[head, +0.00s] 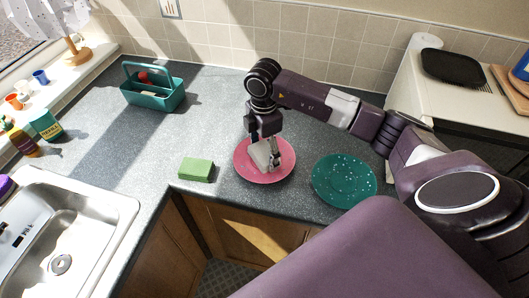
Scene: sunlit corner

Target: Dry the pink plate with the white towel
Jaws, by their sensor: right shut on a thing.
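The pink plate (247,174) lies flat on the grey counter in front of me, between a green sponge and a green plate. My right gripper (270,160) points down over the middle of the plate. It is shut on the white towel (259,157), a small whitish cloth that appears to rest against the plate's surface. The gripper fingers hide part of the towel and plate. My left gripper is not in view.
The green sponge (197,170) is left of the plate. The speckled green plate (344,181) is to the right. A teal caddy (153,94) stands at the back left. The sink (67,236) is at the lower left. The counter between caddy and pink plate is clear.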

